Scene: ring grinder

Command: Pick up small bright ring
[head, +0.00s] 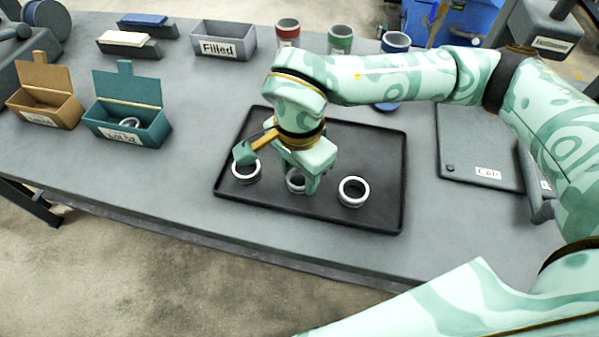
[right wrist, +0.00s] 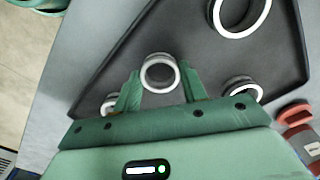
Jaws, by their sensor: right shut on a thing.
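My right gripper (head: 299,180) is low over the middle of the black tray (head: 382,217). In the right wrist view its two green fingers (right wrist: 159,85) are shut on a bright ring (right wrist: 159,72), one at each side. The same ring (head: 296,181) shows partly behind a finger in the head view. I cannot tell whether it touches the tray. Another ring (head: 246,172) lies to its left and one (head: 353,191) to its right. The right wrist view shows a further ring (right wrist: 243,88) partly behind the gripper. My left gripper is not in view.
A teal bin (head: 150,133) with a ring inside and an orange-brown bin (head: 62,112) stand at left. A grey bin labelled Filled (head: 225,43) and red (head: 287,33), green (head: 340,40) and blue (head: 396,43) containers stand behind. A dark flat plate (head: 470,140) lies right of the tray.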

